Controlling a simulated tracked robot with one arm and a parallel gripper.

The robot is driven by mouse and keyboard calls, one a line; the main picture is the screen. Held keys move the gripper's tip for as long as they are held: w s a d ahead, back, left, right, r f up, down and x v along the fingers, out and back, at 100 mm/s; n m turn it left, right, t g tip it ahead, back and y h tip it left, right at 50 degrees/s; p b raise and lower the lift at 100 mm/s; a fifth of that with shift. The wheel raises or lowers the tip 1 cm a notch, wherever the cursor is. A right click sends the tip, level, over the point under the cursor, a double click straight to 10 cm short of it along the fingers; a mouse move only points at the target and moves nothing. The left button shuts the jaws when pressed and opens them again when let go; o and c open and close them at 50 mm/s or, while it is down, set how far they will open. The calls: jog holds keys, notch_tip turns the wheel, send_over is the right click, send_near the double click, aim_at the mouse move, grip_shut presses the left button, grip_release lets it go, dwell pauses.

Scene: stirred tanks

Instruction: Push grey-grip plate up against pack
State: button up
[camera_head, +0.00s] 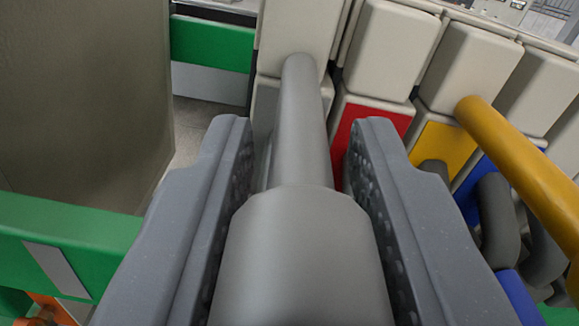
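A grey grip (303,250) fills the space between my gripper's jaws (296,150), thick near me and thinner further out. Its thin rod runs forward to a beige block (299,28), which appears to be the grey-grip plate; most of the plate is hidden behind the grip and the jaws. The jaws lie along both sides of the thick part with no clear gap, so they look shut on it. The pack, a row of beige plates (390,45) with red, yellow and blue panels, stands to the right. Contact between plate and pack is unclear.
A yellow grip (520,150) sticks out at the right, with dark grey curved pieces (497,220) below it. A large grey-brown panel (80,90) and a green rail (65,240) are at the left. A narrow opening lies between that panel and the plate.

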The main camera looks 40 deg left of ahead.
jog(key=o, duration=0.4)
jog(key=shift+w+d, duration=0.2)
jog(key=shift+d, duration=0.25)
jog(key=shift+c, duration=0.2)
jog(key=shift+a, duration=0.15)
jog(key=v, duration=1.4)
jog(key=shift+b, duration=0.3)
jog(key=shift+a, duration=0.1)
